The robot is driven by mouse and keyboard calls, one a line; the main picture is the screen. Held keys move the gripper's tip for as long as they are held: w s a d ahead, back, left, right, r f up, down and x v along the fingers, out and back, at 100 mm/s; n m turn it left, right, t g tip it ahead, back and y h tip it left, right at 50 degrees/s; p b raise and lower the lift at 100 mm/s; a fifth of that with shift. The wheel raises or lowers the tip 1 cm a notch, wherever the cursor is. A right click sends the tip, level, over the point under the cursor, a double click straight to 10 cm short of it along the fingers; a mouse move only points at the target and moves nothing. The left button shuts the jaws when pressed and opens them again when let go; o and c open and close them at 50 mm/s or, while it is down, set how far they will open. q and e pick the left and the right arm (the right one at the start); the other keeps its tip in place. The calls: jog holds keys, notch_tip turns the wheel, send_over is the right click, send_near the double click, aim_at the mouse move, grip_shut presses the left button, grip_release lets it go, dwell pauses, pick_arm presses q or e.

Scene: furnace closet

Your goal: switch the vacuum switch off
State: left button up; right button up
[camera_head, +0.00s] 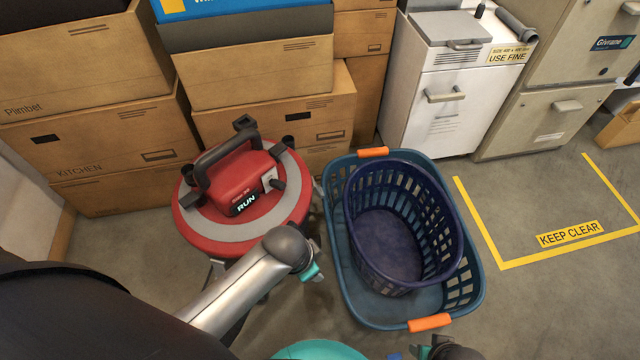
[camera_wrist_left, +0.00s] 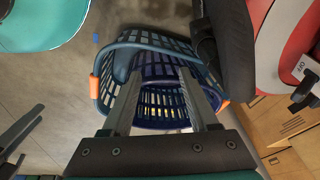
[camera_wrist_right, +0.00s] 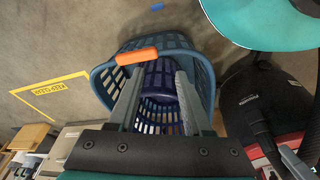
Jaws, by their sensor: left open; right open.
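The vacuum (camera_head: 228,176) is a red, round-topped machine with a grey ring and a dark handle, standing by the boxes at left. Its small display (camera_head: 246,203) reads RUN. A pale switch plate with a dark switch (camera_head: 272,181) sits on its right side. In the left wrist view, the plate is at the right edge, marked OFF, with the dark switch (camera_wrist_left: 304,97) beside it. My left gripper (camera_wrist_left: 156,72) is open and empty, near the vacuum's front right, apart from the switch. My right gripper (camera_wrist_right: 157,68) is open and empty over the basket side.
A teal laundry basket (camera_head: 349,281) with orange handles holds a dark blue basket (camera_head: 388,245), right of the vacuum. Stacked cardboard boxes (camera_head: 95,135) stand behind the vacuum. A white cabinet (camera_head: 440,85) stands at back. Yellow tape marks clear floor (camera_head: 545,205) at right.

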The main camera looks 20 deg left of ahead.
pick_arm(q)
jog(key=w+d+r+m, duration=0.1)
jog(key=w+r+m, duration=0.2)
jog(key=w, duration=0.1)
jog(key=m+g+y+p, duration=0.15)
jog(key=m+y, duration=0.35)
jog(key=m, duration=0.8)
send_near(281, 184)
pick_arm(e)
notch_tip(281, 184, down, 4)
jog(key=s+d, duration=0.2)
pick_arm(q)
jog(key=shift+t, duration=0.25)
jog(key=b+x, duration=0.7)
jog(key=b, duration=0.1)
jog(key=shift+s+a+f, duration=0.1)
jog(key=shift+s+f, duration=0.1)
jog(key=shift+w+a+f+b, duration=0.15)
jog(key=shift+a+f+b, duration=0.1)
jog(key=shift+f+b, duration=0.3)
pick_arm(e)
jog(key=w+a+r+t, duration=0.1)
jog(key=w+r, duration=0.2)
jog(key=r, duration=0.5)
jog(key=w+a+r+t, duration=0.2)
jog(key=w+r, duration=0.1)
jog(key=r, duration=0.6)
jog(key=shift+y, duration=0.4)
